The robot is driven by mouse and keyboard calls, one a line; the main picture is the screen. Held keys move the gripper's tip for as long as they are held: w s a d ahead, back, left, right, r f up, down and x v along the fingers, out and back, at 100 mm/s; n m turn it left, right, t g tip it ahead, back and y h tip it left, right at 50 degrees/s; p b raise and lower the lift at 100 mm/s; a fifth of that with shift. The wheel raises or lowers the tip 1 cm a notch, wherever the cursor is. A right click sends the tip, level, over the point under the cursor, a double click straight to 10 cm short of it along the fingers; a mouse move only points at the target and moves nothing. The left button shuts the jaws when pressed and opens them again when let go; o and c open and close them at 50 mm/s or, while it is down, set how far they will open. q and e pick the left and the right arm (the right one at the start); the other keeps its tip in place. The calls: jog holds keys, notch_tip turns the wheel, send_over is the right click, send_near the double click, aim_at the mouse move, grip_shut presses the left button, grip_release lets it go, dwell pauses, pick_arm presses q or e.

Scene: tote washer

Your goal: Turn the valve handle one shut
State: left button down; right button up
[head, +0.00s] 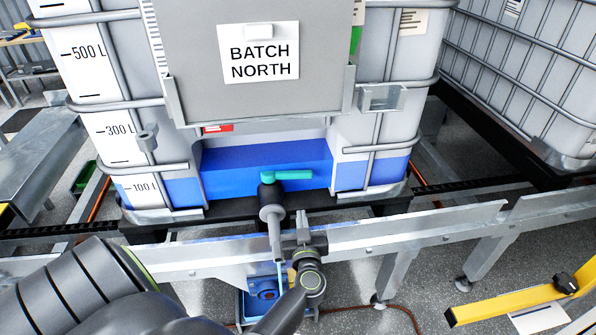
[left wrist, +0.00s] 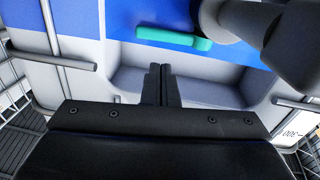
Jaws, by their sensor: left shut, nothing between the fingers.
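The teal valve handle (head: 290,175) sits on top of a dark valve (head: 268,192) at the front foot of the white caged tank (head: 180,145). The handle lies level and points right, across the outlet. In the left wrist view the handle (left wrist: 174,39) lies beyond my fingertips, with the grey outlet (left wrist: 255,25) to its right. My left gripper (head: 302,222) is shut and empty, just below and right of the valve, apart from the handle; its closed fingers also show in the left wrist view (left wrist: 162,72). My right gripper is not in view.
A grey spout (head: 275,235) drops from the valve, close beside my left gripper. A metal rail (head: 420,225) runs across in front of the tank. A blue bin (head: 250,305) stands below. A yellow bar (head: 510,303) lies at the lower right. A second caged tank (head: 535,80) stands right.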

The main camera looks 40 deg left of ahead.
aim_at(298, 178)
pick_arm(q)
jog(key=shift+m+h, duration=0.3)
jog(key=shift+m, duration=0.3)
jog(key=x, duration=1.3)
jog(key=shift+a+r, duration=0.15)
jog(key=shift+a, duration=0.05)
